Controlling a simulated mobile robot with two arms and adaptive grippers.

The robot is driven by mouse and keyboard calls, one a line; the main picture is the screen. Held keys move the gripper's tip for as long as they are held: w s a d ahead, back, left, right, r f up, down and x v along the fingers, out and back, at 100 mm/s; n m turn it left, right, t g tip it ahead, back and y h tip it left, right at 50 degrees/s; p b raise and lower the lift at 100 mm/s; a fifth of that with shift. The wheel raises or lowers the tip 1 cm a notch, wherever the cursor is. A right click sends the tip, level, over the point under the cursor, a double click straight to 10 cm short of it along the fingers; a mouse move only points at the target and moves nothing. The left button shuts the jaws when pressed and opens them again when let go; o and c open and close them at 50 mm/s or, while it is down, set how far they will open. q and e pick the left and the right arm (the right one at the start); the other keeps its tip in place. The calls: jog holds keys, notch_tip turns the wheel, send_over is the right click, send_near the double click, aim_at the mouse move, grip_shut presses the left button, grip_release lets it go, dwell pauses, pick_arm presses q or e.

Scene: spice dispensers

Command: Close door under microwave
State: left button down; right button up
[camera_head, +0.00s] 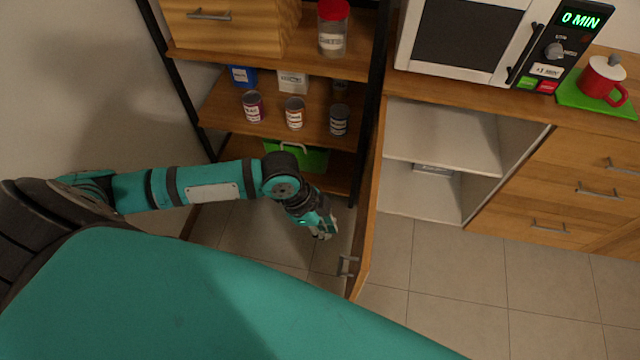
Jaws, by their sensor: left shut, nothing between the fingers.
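The wooden cabinet door (369,215) under the microwave stands wide open, swung out toward me and seen nearly edge-on. Its metal handle (347,266) shows low on its left side. The open cabinet (440,138) has white shelves inside. The microwave (475,38) sits on the counter above it. My left gripper (323,235) is shut and empty. It is to the left of the door, a little above the handle in the picture, with a gap visible between them. My right gripper is not in view.
A shelf rack (220,105) with cans, a jar and a green box (312,159) stands left of the door. Wooden drawers (560,185) are right of the cabinet. A red mug (598,80) sits on the counter. The tiled floor (450,285) before the cabinet is clear.

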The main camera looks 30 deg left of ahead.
pick_arm(q)
jog(key=w+d+f, duration=0.1)
jog(key=d+f, duration=0.2)
jog(key=d, duration=0.2)
jog(key=shift+w+f+p, duration=0.15)
jog(key=shift+w+p, duration=0.15)
jog(key=shift+p, duration=0.1)
